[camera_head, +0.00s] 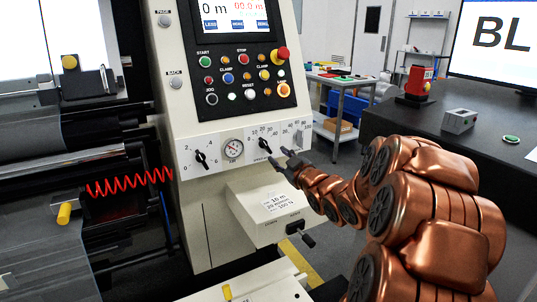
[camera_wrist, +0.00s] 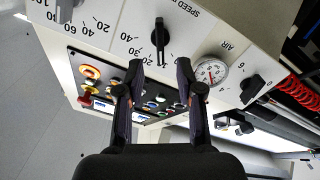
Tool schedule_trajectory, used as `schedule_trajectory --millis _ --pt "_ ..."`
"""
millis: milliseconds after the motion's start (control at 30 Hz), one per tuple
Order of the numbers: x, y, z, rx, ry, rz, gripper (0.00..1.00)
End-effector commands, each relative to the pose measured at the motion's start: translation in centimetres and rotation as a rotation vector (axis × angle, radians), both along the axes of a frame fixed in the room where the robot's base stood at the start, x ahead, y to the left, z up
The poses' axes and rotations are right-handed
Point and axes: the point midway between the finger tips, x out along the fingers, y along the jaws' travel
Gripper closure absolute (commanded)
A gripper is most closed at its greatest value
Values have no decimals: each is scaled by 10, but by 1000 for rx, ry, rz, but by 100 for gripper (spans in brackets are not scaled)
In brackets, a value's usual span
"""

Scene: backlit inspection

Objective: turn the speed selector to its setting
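The speed selector (camera_head: 264,145) is a black pointer knob on the white front panel, with a printed scale above it. In the wrist view, which sees the panel upside down, the selector (camera_wrist: 160,38) stands by the SPEED label, its lower end towards the low end of the scale; I cannot read the exact mark. My gripper (camera_wrist: 160,73) is open and empty. Its two fingertips are spread to either side of the selector's line, short of it and apart from it. In the head view my gripper (camera_head: 287,158) is just right of and below the selector.
A pressure gauge (camera_head: 233,149) and another black knob (camera_head: 201,158) sit to the selector's left. A metal control (camera_head: 298,138) with its own scale is to its right. A printed card (camera_head: 279,202) is on the box below. Push buttons (camera_head: 245,77) fill the panel above.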

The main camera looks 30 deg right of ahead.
Motion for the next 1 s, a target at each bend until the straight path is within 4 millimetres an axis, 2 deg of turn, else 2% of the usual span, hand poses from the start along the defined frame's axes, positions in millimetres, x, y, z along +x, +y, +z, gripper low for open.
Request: schedule_trajectory --millis 300,500,700,967,1000 --pt "42 -2 1 -1 1 3 64" --pt "63 -4 2 -3 1 1 64" --pt "71 -5 1 -2 3 -1 64" --pt "72 -6 0 -1 3 -1 64" --pt "72 -6 1 -1 3 -1 67"
